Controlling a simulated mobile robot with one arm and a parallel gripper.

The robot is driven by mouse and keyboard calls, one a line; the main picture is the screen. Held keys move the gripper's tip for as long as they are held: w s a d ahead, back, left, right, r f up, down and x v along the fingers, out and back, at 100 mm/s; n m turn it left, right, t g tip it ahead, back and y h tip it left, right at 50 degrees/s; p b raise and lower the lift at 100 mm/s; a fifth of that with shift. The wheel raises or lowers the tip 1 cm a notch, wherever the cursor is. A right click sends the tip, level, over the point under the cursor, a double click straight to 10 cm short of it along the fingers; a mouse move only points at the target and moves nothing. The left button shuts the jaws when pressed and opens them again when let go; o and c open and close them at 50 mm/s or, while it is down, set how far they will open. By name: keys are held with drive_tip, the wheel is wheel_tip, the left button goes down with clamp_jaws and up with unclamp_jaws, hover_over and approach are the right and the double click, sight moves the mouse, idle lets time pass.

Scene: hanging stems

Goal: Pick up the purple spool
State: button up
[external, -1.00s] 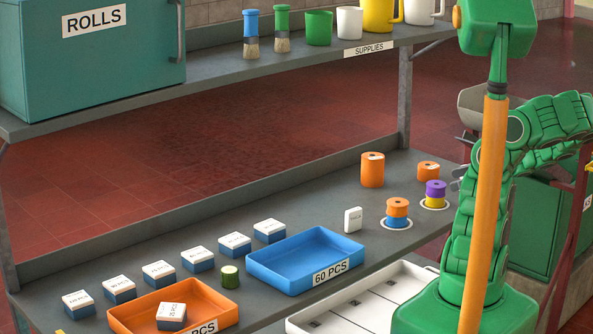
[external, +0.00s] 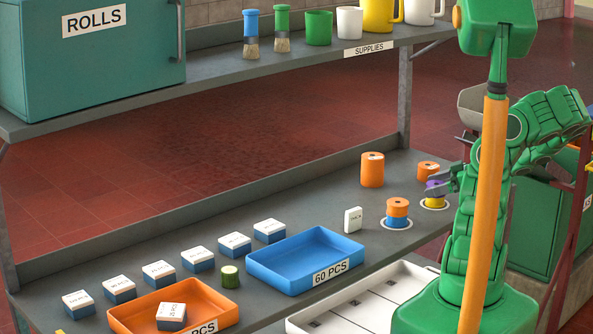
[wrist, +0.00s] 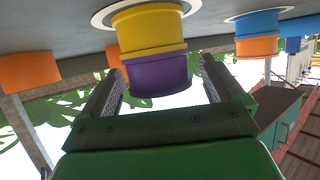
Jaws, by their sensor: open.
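The purple spool (external: 433,188) sits on top of a yellow spool (external: 433,203), which stands on a white ring on the bench. In the wrist view, which looks upside down, the purple spool (wrist: 158,75) lies between the two fingers of my gripper (wrist: 160,92), with the yellow spool (wrist: 148,28) beyond it. My gripper (external: 437,183) is open around the purple spool in the external view. A gap shows on the right side of the spool; on the left the finger is close, and I cannot tell if it touches. The fingers partly hide the spool in the external view.
An orange spool on a blue one (external: 397,212) stands to the left on its own ring. A blue tray (external: 257,268) and small boxes sit further left.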

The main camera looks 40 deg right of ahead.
sight(436, 184)
drive_tip(key=shift+c, duration=0.2)
drive_tip(key=c, duration=1.1)
drive_tip(key=shift+r, duration=0.1)
drive_tip(key=shift+r, duration=0.5)
wheel_tip(436, 184, up, 2)
drive_tip(key=shift+r, duration=0.1)
drive_tip(key=shift+s+a+r, duration=1.4)
drive_tip(key=shift+s+r, duration=0.2)
drive_tip(key=shift+s, duration=0.25)
drive_tip(key=shift+s+a+r, duration=1.4)
drive_tip(key=shift+s+r, duration=0.15)
drive_tip(key=shift+s, duration=0.35)
drive_tip(key=shift+s+a+r, duration=1.4)
drive_tip(key=shift+s+r, duration=0.2)
drive_tip(key=shift+s, duration=0.25)
